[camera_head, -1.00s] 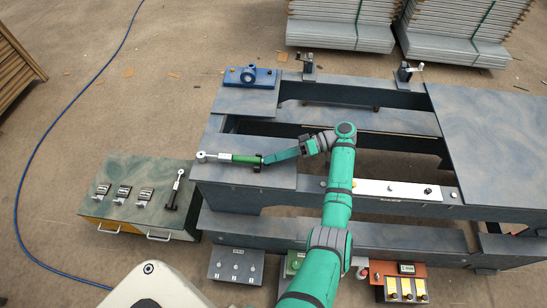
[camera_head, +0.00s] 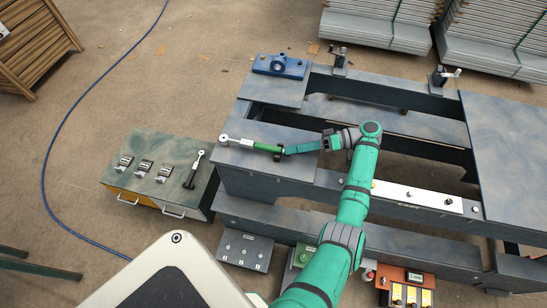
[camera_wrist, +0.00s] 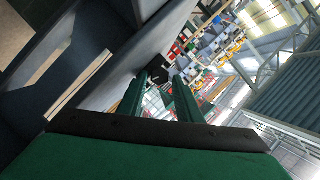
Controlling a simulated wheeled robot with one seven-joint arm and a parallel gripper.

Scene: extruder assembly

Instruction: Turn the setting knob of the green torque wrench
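The green torque wrench (camera_head: 265,147) lies on the left part of the blue-grey bench, its silver ring head (camera_head: 224,139) to the left. Its dark setting knob (camera_head: 278,152) is at the right end, against the tips of my gripper (camera_head: 284,151). My gripper comes in level from the right, along the wrench's line. In the wrist view my two green fingers (camera_wrist: 161,85) stand apart, with a dark part (camera_wrist: 151,76) at or between their tips. I cannot tell whether the fingers press on the knob. The rest of the wrench does not show clearly there.
The blue-grey bench (camera_head: 271,167) has open gaps between its beams. A blue fixture (camera_head: 279,66) stands on its back left corner. A low cabinet (camera_head: 140,170) at the left bears several metal parts and a black-handled tool (camera_head: 195,169). Control boxes (camera_head: 243,250) stand in front.

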